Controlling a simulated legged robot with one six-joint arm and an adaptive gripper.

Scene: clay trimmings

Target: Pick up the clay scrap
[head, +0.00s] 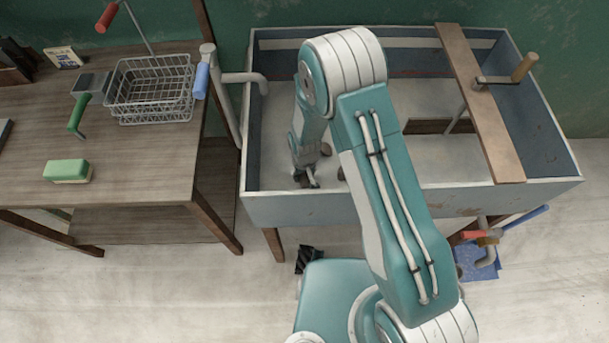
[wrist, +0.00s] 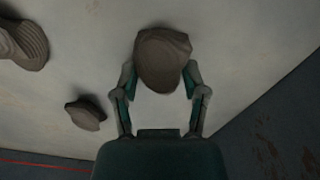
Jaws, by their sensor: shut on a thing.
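In the wrist view my gripper (wrist: 160,78) is shut on a clay scrap (wrist: 163,59), a grey-brown rounded lump between its two fingertips. Two other clay lumps lie on the pale floor of the box: a small one (wrist: 86,113) left of my gripper and a larger ridged one (wrist: 22,42) at the left edge. In the head view my gripper (head: 307,180) points down inside the left part of the blue-grey walled box (head: 400,205), near its front wall. The held scrap is hard to make out there, and my arm hides much of the box's middle.
A plank (head: 480,100) with a handled tool (head: 505,78) lies across the box's right part. A pipe (head: 235,85) stands at its left side. The wooden table (head: 130,150) on the left holds a wire basket (head: 155,90) and a green sponge (head: 67,171).

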